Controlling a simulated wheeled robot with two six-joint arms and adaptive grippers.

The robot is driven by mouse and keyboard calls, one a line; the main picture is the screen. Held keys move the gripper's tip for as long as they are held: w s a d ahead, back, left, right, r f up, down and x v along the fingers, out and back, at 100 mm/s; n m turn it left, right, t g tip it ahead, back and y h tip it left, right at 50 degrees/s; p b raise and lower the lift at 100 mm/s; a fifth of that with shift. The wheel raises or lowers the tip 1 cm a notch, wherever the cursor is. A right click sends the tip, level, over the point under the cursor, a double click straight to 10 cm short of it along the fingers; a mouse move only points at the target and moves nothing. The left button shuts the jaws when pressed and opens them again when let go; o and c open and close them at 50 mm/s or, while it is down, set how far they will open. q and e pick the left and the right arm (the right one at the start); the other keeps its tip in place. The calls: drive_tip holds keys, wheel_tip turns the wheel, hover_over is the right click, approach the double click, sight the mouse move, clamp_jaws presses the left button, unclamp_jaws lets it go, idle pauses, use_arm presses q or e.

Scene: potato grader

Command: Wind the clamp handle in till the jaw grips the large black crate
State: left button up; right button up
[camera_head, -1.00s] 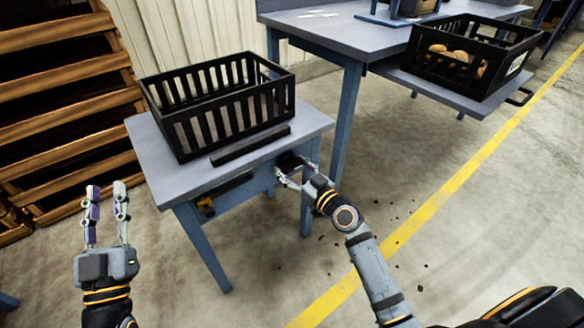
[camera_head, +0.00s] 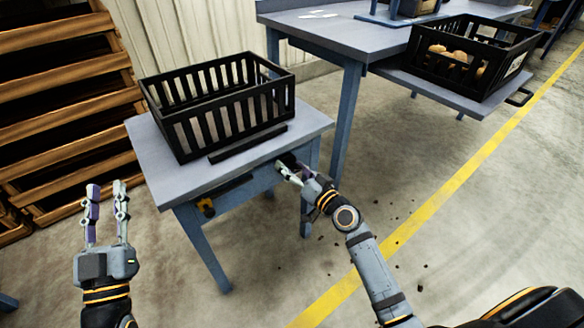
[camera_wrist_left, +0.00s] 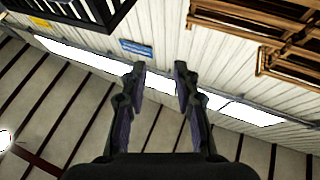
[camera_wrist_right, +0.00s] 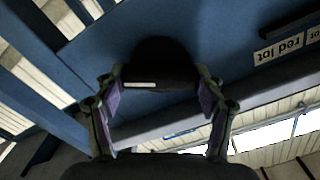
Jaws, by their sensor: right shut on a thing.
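The large black crate (camera_head: 222,118) stands empty on a small grey-topped table (camera_head: 200,182). The clamp jaw, a black bar (camera_head: 248,144), lies on the tabletop along the crate's near side, very close to it; I cannot tell whether they touch. My right gripper (camera_head: 285,172) is at the table's front edge, shut on the dark clamp handle (camera_head: 286,159). In the right wrist view the handle's round black knob (camera_wrist_right: 162,62) sits between the fingers. My left gripper (camera_head: 106,190) is open and empty, left of the table; its parted fingers show in the left wrist view (camera_wrist_left: 160,75).
Wooden pallets (camera_head: 65,90) stack at left. Floor in front is open, with scattered dark bits.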

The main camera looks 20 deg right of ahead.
drive_tip(key=m, duration=0.5)
drive_tip(key=shift+m+p, duration=0.4)
use_arm(q)
wheel_tip(320, 180, down, 17)
drive_tip(key=g+p, duration=0.1)
drive_tip(key=g, duration=0.7)
use_arm(e)
drive_tip(key=m, duration=0.4)
drive_tip(key=shift+f, duration=0.1)
drive_tip(key=m+p, duration=0.1)
drive_tip(key=m, duration=0.2)
drive_tip(key=shift+m, duration=0.4)
drive_tip(key=m, duration=0.3)
drive_tip(key=shift+f+p, duration=0.15)
drive_tip(key=shift+p, duration=0.2)
use_arm(q)
drive_tip(key=s+d+f+g, duration=0.1)
drive_tip(key=s+f+g, duration=0.6)
drive_tip(key=s+f, duration=0.4)
drive_tip(key=shift+f+n+g, duration=0.4)
drive_tip(key=shift+f, duration=1.4)
drive_tip(key=shift+d, duration=0.1)
use_arm(e)
drive_tip(key=o, duration=1.2)
drive_tip(key=shift+c, duration=0.2)
